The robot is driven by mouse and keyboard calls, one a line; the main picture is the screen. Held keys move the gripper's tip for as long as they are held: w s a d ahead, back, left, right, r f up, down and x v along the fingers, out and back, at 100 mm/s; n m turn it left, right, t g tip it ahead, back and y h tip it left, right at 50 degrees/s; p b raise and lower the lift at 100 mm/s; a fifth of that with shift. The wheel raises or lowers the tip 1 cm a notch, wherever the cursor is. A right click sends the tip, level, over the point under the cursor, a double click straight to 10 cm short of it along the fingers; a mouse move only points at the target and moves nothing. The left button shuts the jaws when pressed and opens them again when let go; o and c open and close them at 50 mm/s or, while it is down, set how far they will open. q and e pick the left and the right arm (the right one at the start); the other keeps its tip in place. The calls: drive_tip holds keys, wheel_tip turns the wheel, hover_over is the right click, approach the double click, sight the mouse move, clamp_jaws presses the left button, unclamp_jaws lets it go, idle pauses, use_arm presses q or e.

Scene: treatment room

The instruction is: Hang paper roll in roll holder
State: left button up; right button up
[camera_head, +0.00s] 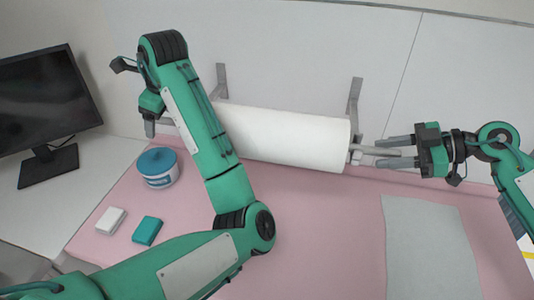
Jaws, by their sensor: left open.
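The white paper roll (285,138) lies horizontally in front of the back wall, above the pink surface. A grey rod end (364,150) sticks out of its right side. The roll holder shows as two grey wall brackets, the left one (221,82) and the right one (355,95); their lower parts are hidden behind the roll, so I cannot tell whether the roll rests in them. My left gripper (150,127) is open, left of the roll, whose left end my arm hides. My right gripper (388,152) has its fingers above and below the rod end; whether they grip it is unclear.
A blue-lidded tub (158,168), a white box (110,220) and a teal box (147,231) stand on the pink surface (320,235) at left. A grey sheet (430,245) lies at right. A monitor (45,100) stands at far left. The front middle is clear.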

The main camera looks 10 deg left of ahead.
use_arm(q)
wheel_tip(320, 180, up, 9)
idle(0.4)
use_arm(e)
drive_tip(key=shift+o, duration=0.4)
drive_tip(key=o, duration=0.7)
drive_tip(key=v, duration=1.2)
use_arm(q)
drive_tip(key=shift+s+f, duration=0.1)
use_arm(e)
drive_tip(key=shift+f, duration=0.1)
